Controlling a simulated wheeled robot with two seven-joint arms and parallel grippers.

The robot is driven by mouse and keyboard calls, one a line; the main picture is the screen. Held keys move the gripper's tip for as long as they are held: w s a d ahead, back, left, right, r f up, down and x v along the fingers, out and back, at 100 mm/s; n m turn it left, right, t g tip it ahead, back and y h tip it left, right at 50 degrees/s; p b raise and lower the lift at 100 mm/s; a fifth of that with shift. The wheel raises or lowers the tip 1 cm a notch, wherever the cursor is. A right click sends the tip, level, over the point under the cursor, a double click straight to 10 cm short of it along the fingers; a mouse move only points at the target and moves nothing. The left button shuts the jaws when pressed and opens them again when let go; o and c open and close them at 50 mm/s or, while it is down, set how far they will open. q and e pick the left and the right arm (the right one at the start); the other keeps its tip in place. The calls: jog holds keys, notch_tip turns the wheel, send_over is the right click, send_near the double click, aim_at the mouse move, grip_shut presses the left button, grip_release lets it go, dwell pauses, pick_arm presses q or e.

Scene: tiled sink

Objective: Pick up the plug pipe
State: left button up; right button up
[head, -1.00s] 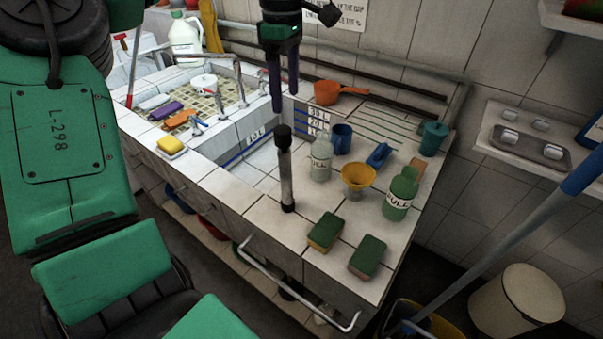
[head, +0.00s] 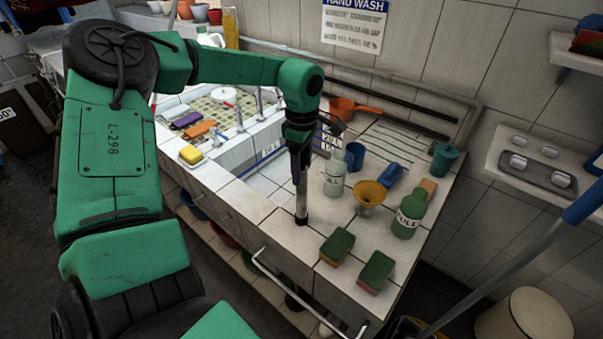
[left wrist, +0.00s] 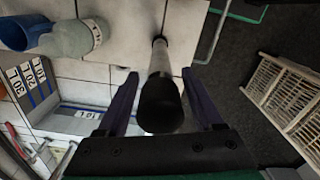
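The plug pipe (head: 301,204) is a grey upright tube with black ends, standing on the white tiled counter beside the sink basin. My left gripper (head: 299,176) points down over its upper part and hides the black top in the head view. In the left wrist view the plug pipe (left wrist: 161,100) stands between the two dark purple fingers of the left gripper (left wrist: 159,78). The fingers are apart, with a gap on each side of the pipe. My right gripper is in neither view.
A clear bottle (head: 335,179), a blue mug (head: 354,155), a yellow funnel (head: 369,196) and a green bottle (head: 408,214) stand right of the pipe. Two sponges (head: 337,246) (head: 376,272) lie near the counter's front edge. The sunken basin (head: 237,158) is to the left.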

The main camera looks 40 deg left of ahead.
pick_arm(q)
grip_shut()
jog(key=shift+r, duration=0.1)
dwell(1.1)
